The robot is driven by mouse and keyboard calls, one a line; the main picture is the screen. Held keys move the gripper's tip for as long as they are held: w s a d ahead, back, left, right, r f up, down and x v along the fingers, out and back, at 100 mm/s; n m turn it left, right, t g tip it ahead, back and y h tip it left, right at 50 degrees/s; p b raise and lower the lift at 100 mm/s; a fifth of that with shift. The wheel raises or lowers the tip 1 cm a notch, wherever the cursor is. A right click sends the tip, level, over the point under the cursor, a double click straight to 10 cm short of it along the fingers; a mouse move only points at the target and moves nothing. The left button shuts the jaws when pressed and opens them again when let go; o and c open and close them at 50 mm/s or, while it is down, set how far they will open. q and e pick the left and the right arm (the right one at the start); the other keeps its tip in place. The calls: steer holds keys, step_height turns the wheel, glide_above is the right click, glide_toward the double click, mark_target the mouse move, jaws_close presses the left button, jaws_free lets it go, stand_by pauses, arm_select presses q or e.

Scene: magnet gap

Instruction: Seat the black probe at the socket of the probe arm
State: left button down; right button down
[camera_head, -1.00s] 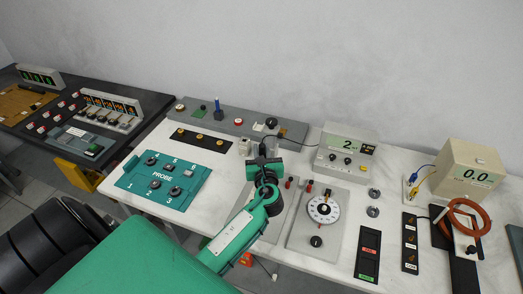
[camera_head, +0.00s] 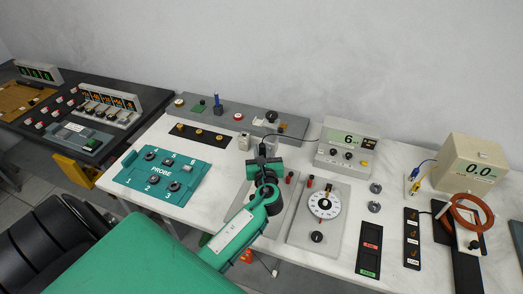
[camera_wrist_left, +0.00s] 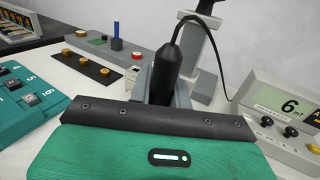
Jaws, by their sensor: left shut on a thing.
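My left gripper (camera_head: 263,162) is shut on the black probe (camera_wrist_left: 167,75), above the bench behind the grey dial plate. In the left wrist view the probe stands almost upright between the jaws, with a black cable looping from its top toward the meter box. A grey post (camera_wrist_left: 190,88) with a dark upper part stands directly behind the probe; it appears to belong to the probe arm. The socket and the probe's lower end are hidden by the gripper. I cannot tell whether probe and socket touch. My right gripper is not in view.
The meter box (camera_head: 347,145) reads 6. A teal PROBE panel (camera_head: 163,178) lies left, and a long grey console (camera_head: 240,117) runs behind. The dial plate (camera_head: 320,215) is right of my arm. A beige box (camera_head: 469,163) reading 0.0 stands far right.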

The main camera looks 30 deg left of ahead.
arm_select(q)
steer(key=c, duration=1.2)
jaws_free()
steer(key=shift+c, duration=0.2)
steer(key=shift+s+d+f, duration=0.1)
steer(key=shift+s+d, duration=0.3)
steer(key=b+v, duration=0.3)
steer(key=v, duration=0.9)
steer(key=shift+s+d, duration=0.25)
